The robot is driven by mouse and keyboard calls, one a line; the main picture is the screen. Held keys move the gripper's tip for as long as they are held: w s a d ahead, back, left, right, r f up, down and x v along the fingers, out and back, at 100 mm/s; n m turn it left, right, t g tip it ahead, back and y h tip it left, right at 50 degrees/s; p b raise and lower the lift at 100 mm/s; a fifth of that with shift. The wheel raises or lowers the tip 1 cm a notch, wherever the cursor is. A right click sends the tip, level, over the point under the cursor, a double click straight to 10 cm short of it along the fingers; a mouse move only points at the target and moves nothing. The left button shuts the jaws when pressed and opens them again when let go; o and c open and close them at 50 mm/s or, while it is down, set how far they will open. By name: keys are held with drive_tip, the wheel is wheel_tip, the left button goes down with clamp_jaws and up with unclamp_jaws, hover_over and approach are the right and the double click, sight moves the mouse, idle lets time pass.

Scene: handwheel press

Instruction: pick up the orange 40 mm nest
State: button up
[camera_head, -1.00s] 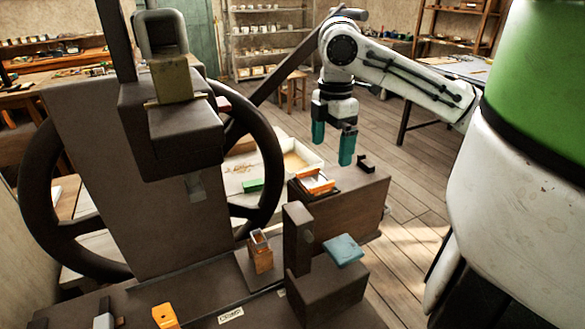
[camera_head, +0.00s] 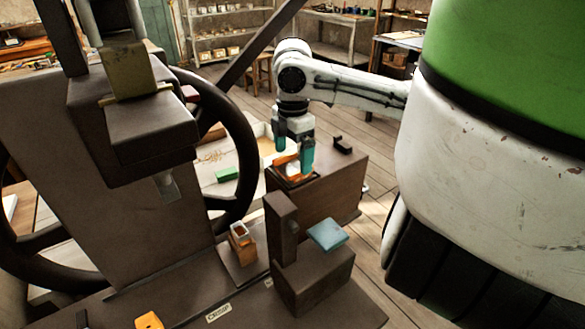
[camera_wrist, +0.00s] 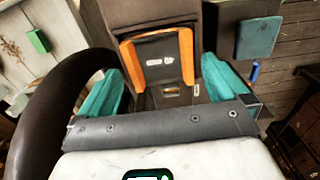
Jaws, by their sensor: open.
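The orange nest (camera_head: 288,170) sits on top of the brown block (camera_head: 318,193) right of the handwheel. In the wrist view the gripper (camera_wrist: 163,70) has one finger left and one right of the nest, with gaps to both sides. The nest is partly hidden by the fingers in the head view; I cannot tell the exact height between them.
The press's dark handwheel (camera_head: 238,135) stands close left of the block. A small black bracket (camera_head: 343,145) lies on the block's far right. A teal-blue plate (camera_head: 327,234) tops a nearer dark block. Another orange piece (camera_head: 242,245) stands on the press bed. A green block (camera_head: 227,174) lies behind the wheel.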

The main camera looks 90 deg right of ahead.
sight(293, 168)
drive_tip(key=shift+f, duration=1.2)
drive_tip(key=shift+c, duration=0.5)
drive_tip(key=c, duration=1.1)
drive_tip(key=shift+r, duration=0.1)
drive_tip(key=shift+c, duration=0.2)
